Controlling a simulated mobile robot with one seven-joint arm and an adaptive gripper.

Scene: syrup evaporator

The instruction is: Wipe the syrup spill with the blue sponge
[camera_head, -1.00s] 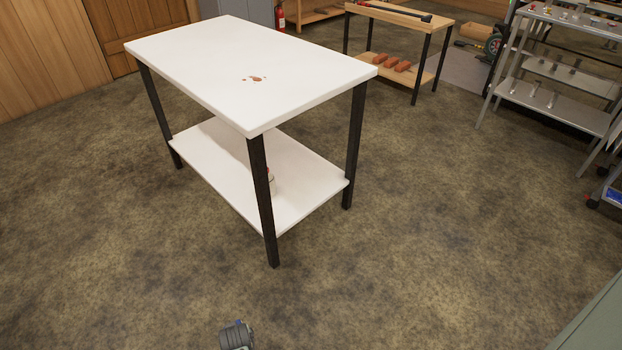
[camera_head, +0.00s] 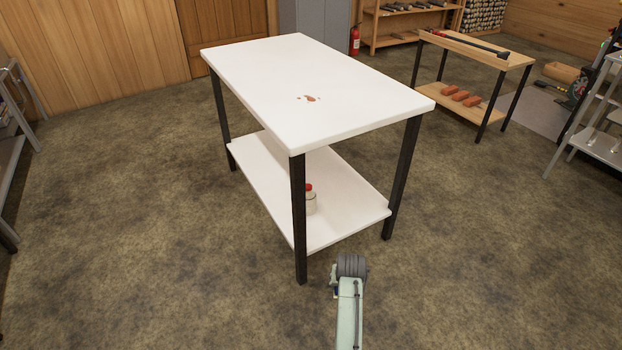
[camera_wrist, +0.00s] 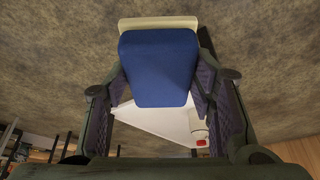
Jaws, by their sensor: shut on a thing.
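The syrup spill (camera_head: 309,98) is a small reddish-brown patch with a few drops on the white top of the table (camera_head: 360,115). In the wrist view my gripper (camera_wrist: 160,88) is shut on the blue sponge (camera_wrist: 158,62), one finger on each side. The sponge has a blue face and a pale cream layer along its far edge. In the head view part of my arm (camera_head: 349,300) shows in front of the table; the gripper and sponge are not clearly seen there. The sponge is apart from the spill.
A white bottle with a red cap (camera_head: 310,198) stands on the table's lower shelf (camera_head: 345,205). A wooden table (camera_head: 490,55) with orange-red blocks (camera_head: 460,95) is at back right. Metal racks stand at both sides. The floor around the white table is clear.

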